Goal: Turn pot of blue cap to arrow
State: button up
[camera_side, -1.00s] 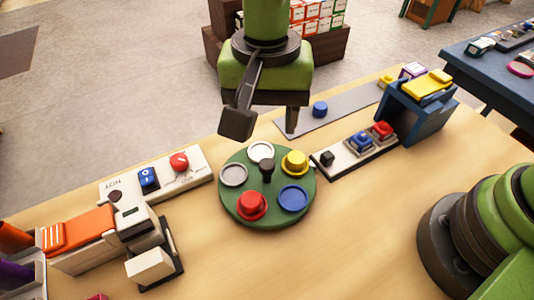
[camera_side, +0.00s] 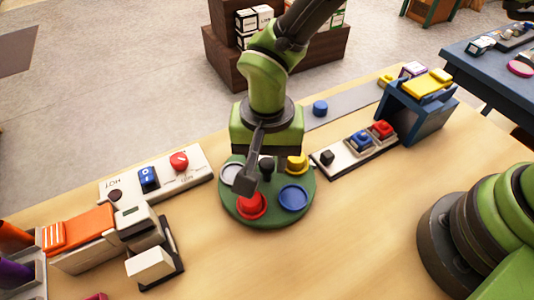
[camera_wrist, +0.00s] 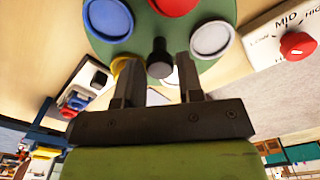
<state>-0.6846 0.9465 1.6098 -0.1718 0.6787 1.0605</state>
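A round green turntable (camera_side: 268,215) sits on the table with a black central knob (camera_side: 267,165). On it are a blue round pot (camera_side: 293,198) at the right, a red-capped pot (camera_side: 252,205) at the front, a yellow-capped pot (camera_side: 297,163) at the back right and a pale open pot (camera_side: 230,173) at the left. A loose blue cap (camera_side: 320,108) lies on the grey strip behind. My gripper (camera_wrist: 157,66) is open, its fingers to either side of the black knob (camera_wrist: 160,58) in the wrist view. Whether they touch it I cannot tell. The arrow is not clear to me.
A white panel (camera_side: 198,168) with a red dial and blue switch lies left of the turntable. A button panel (camera_side: 355,152) and a blue stand (camera_side: 420,112) are at the right. An orange device (camera_side: 82,240) stands at the left.

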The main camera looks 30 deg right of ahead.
grip_shut()
jog(key=shift+n, duration=7.3)
jog(key=shift+o, duration=2.2)
grip_release()
